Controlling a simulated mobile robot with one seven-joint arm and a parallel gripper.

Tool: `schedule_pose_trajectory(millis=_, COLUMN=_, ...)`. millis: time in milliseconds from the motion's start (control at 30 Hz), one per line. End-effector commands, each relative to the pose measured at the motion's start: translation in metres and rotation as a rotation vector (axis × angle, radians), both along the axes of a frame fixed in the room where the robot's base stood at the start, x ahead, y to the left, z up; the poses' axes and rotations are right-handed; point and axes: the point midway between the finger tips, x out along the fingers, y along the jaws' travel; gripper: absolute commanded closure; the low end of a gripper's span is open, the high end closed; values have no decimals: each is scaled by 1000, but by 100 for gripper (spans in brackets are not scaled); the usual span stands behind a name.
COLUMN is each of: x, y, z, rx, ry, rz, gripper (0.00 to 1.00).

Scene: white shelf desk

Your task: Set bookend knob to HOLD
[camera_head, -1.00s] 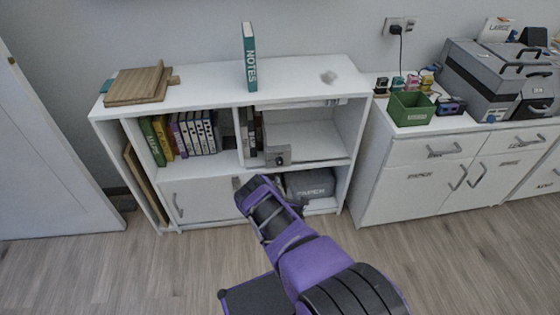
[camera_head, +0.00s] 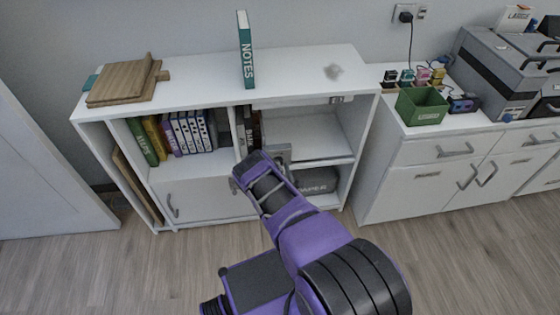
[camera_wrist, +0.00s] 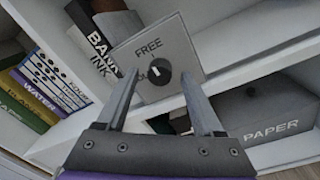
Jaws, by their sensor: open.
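The grey bookend (camera_head: 280,151) stands on the middle shelf of the white shelf unit, partly behind my arm. The wrist view shows its flat plate (camera_wrist: 186,52) tilted in the picture, with the word FREE on it. Below FREE is a round black knob (camera_wrist: 153,79) with a white mark on the side towards FREE. Another label beside the knob is mostly hidden by my left finger, so I cannot read it. My gripper (camera_wrist: 158,75) is open, with one finger on each side of the knob. I cannot tell whether the fingers touch it or the plate.
Dark books (camera_wrist: 98,38) stand left of the bookend, and coloured books (camera_head: 180,136) stand farther left. A grey PAPER box (camera_wrist: 263,113) sits in the compartment below. The shelf to the right of the bookend (camera_head: 318,140) is bare. An upright NOTES book (camera_head: 246,55) stands on top.

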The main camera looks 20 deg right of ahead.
Motion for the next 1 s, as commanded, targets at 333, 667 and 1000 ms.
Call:
schedule_pose_trajectory(millis=333, x=0, y=2, z=0, rx=0, ry=0, rz=0, gripper=31)
schedule_pose_trajectory(millis=667, x=0, y=2, z=0, rx=0, ry=0, rz=0, gripper=60)
schedule_pose_trajectory(millis=1000, x=0, y=2, z=0, rx=0, ry=-1, rz=1, gripper=100)
